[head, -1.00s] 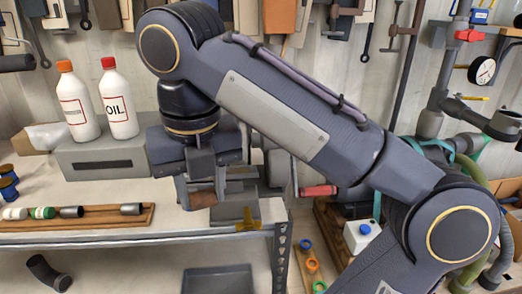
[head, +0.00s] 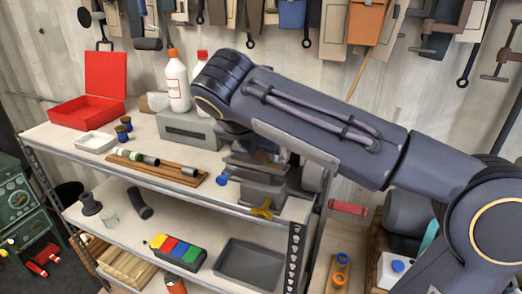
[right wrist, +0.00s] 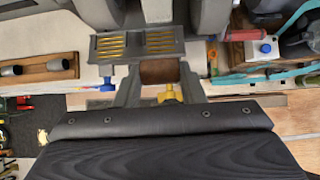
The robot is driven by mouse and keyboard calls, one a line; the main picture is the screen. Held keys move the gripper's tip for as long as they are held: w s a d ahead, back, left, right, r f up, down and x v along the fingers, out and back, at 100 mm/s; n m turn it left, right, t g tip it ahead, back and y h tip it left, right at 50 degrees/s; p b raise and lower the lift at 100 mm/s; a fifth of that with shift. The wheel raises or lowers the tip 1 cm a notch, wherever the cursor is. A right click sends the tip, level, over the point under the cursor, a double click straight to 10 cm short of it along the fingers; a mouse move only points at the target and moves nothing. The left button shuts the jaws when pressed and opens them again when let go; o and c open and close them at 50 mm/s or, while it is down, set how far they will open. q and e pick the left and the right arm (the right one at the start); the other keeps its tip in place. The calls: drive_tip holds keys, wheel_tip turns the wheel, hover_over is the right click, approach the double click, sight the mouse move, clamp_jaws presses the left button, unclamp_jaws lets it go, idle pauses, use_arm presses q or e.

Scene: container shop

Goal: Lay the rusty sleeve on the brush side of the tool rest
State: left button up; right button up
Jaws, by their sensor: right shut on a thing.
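The rusty sleeve (right wrist: 160,73) is a brown, short cylinder. In the right wrist view my right gripper (right wrist: 158,80) is shut on it, one finger at each side. Just beyond it is a dark flat piece with rows of brass-coloured strips (right wrist: 137,45), which looks like the brush side of the tool rest. The picture does not tell whether the sleeve touches it. In the head view my right gripper (head: 250,165) is over the grey fixture at the bench's right end, and the sleeve cannot be made out. My left gripper is not in view.
A yellow handle (head: 262,209) and a blue knob (head: 221,180) stick out of the fixture. A wooden rack (head: 170,175) with several small cylinders lies to its left. A grey box (head: 188,130) and white bottles (head: 177,82) stand behind. An open red case (head: 90,108) is farther left.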

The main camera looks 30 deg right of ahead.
drive_tip(key=w+d+f+b, duration=0.2)
drive_tip(key=d, duration=0.1)
drive_tip(key=shift+w+f, duration=0.15)
drive_tip(key=shift+w, duration=0.05)
drive_tip(key=shift+x, duration=1.65)
drive_tip(key=o, duration=0.9)
drive_tip(key=shift+f, duration=0.1)
drive_tip(key=shift+o, duration=1)
drive_tip(key=shift+w+a, duration=0.1)
drive_tip(key=shift+a, duration=0.05)
drive_tip(key=shift+f, duration=0.1)
